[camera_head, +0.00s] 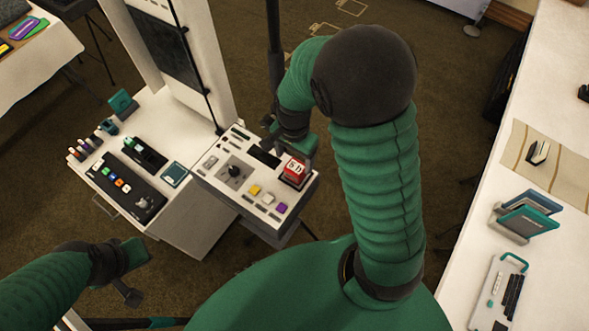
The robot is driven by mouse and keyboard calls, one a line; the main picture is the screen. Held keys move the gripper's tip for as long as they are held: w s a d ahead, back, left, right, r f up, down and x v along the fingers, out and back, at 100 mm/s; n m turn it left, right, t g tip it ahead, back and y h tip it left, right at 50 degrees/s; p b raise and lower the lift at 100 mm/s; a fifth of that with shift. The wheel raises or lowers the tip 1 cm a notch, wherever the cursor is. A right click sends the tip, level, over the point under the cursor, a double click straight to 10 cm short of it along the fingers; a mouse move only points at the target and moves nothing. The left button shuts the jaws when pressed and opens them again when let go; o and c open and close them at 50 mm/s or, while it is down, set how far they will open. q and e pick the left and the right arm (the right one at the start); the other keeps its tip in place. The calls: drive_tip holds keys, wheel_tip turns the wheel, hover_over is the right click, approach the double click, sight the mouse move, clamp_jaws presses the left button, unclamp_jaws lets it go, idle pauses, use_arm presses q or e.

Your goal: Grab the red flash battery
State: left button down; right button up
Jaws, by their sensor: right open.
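The red flash battery (295,169), a small red block with a white marked label, stands at the upper right corner of a grey control panel (222,191). My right gripper (289,142) is open, its jaws just behind and above the battery. I cannot tell whether it touches the battery. My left gripper (133,273) is open and empty at the lower left, well away from the panel.
A white cabinet (195,205) left of the panel bears a dark button box (125,188) and small items. A dark pole (273,50) rises behind my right gripper. A white table (470,247) with a teal-handled board stands at the right. Carpet is open at the back.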

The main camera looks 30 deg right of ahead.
sight(295, 167)
drive_tip(key=f, duration=0.3)
drive_tip(key=s+f+p, duration=0.1)
drive_tip(key=f, duration=0.1)
drive_tip(key=shift+w+f, duration=0.2)
clamp_jaws()
